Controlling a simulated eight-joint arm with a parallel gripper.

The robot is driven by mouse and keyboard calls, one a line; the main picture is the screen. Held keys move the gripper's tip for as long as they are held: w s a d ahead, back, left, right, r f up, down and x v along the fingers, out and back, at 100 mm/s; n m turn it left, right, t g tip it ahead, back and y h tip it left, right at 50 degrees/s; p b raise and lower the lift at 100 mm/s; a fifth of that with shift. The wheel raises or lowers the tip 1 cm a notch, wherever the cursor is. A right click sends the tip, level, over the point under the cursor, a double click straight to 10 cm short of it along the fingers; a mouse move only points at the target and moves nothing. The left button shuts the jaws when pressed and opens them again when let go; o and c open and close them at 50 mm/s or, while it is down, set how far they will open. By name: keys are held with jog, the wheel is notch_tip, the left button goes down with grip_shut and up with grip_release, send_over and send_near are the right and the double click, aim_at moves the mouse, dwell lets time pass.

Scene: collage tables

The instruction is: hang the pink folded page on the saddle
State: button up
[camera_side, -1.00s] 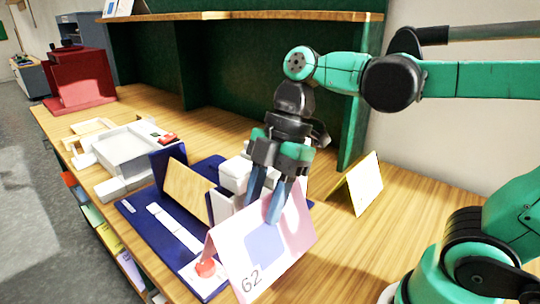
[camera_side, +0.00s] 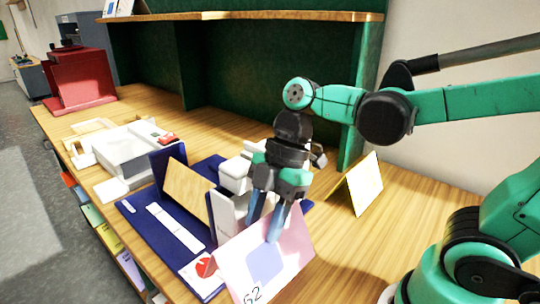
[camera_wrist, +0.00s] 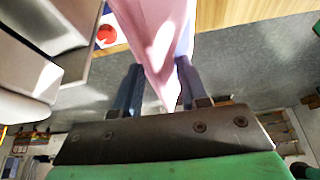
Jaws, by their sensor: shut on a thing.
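The pink folded page (camera_side: 268,262) hangs like a tent from my gripper (camera_side: 264,224), with a pale blue shape and "62" on its near face. The fingers are shut on it near its fold. In the wrist view, the pink page (camera_wrist: 158,30) runs between the fingers of my gripper (camera_wrist: 157,90). A sloping tan panel with a dark blue panel behind it, which looks like the saddle (camera_side: 188,190), stands on a blue base (camera_side: 145,220) left of my gripper. The page is right of and nearer than it, apart from it.
White blocks (camera_side: 235,175) stand between the saddle and my gripper. A red disc (camera_side: 206,267) lies on the base's near end, beside the page. A yellow folded card (camera_side: 362,183) stands at right. A white tray machine (camera_side: 128,150) is at left. Bare wood (camera_side: 345,240) lies right of the page.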

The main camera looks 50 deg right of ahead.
jog(key=shift+f, duration=1.8)
jog(key=shift+r, duration=0.15)
